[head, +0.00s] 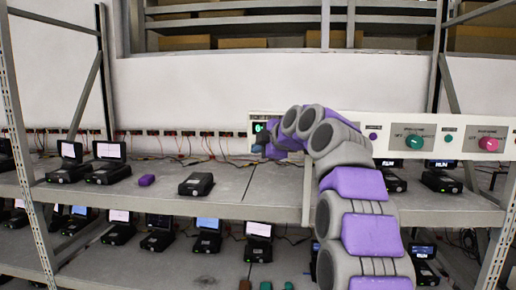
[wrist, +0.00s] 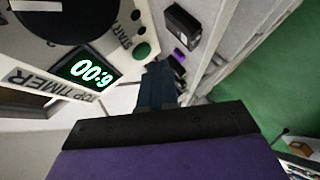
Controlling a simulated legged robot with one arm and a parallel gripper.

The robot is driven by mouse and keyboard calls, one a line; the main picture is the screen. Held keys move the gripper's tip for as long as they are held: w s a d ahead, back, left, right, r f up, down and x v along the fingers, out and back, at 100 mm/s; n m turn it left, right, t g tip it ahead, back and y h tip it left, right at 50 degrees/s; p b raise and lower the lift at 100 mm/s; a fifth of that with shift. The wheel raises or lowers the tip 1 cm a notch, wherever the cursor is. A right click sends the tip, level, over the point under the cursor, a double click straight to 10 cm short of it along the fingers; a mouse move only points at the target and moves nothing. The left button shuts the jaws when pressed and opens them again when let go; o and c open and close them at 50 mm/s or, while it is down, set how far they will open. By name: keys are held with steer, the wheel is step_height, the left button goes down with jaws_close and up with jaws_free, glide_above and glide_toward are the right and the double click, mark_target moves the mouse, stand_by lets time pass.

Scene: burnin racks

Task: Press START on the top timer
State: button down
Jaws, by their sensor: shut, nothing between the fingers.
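The top timer (wrist: 85,68) fills the upper left of the wrist view, seen turned over. Its green display shows digits that appear to read 6:00 upside down, beside a TOP TIMER label. A round green button (wrist: 142,50) sits beside the word START. My gripper (wrist: 157,75) is shut and empty; its dark fingertips are just below the green button in the picture, and I cannot tell whether they touch it. In the head view my gripper (head: 262,146) is at the left end of the white panel (head: 360,124), just below the lit display (head: 260,127). My arm hides part of the panel.
The panel has more controls at right, including a teal knob (head: 414,142) and a pink knob (head: 488,143). Below, the shelf (head: 235,190) carries several black devices (head: 196,184) and a purple block (head: 146,180). A rack upright (head: 25,150) stands at left.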

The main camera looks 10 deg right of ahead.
steer(key=shift+w+d, duration=0.15)
steer(key=shift+w, duration=0.25)
steer(key=shift+s, duration=0.15)
steer(key=shift+w+r, duration=0.1)
steer(key=shift+w, duration=0.15)
steer(key=shift+w+d, duration=0.1)
steer(key=shift+w, duration=0.1)
stand_by(0.6)
steer(key=shift+s+f, duration=0.15)
steer(key=shift+f, duration=0.05)
steer(key=shift+s+a+b, duration=0.25)
steer(key=shift+s+b, duration=0.35)
steer(key=shift+b, duration=0.15)
